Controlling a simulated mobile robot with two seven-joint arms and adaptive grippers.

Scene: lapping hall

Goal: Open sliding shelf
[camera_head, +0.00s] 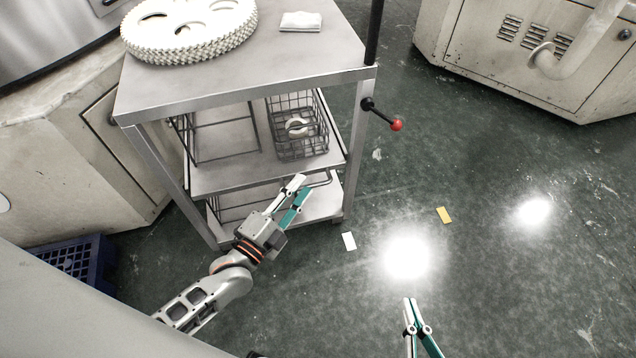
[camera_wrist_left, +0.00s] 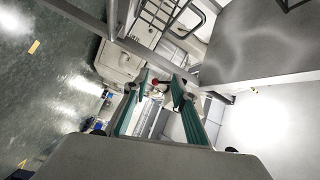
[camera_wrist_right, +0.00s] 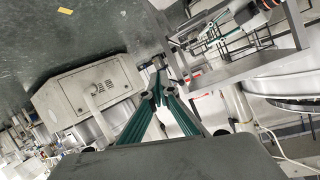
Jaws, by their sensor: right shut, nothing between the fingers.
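A grey metal cart (camera_head: 262,68) stands in the head view. Its middle shelf (camera_head: 228,178) lies under the top, with its front edge facing me, and carries wire baskets. Another shelf (camera_head: 318,206) lies below it. My left gripper (camera_head: 297,190) is in front of the cart, just below the middle shelf's front edge in the picture. Its fingers are apart and empty in the left wrist view (camera_wrist_left: 159,82); I cannot tell whether they touch the cart. My right gripper (camera_head: 411,302) is shut and empty over the floor, right of the cart; its fingertips meet in the right wrist view (camera_wrist_right: 157,72).
A white toothed disc stack (camera_head: 190,28) and a folded white cloth (camera_head: 301,21) lie on the cart top. A red-knobbed lever (camera_head: 396,125) sticks out at its right. A blue crate (camera_head: 75,264) stands at left, a machine cabinet (camera_head: 535,50) at back right. The right floor is mostly clear.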

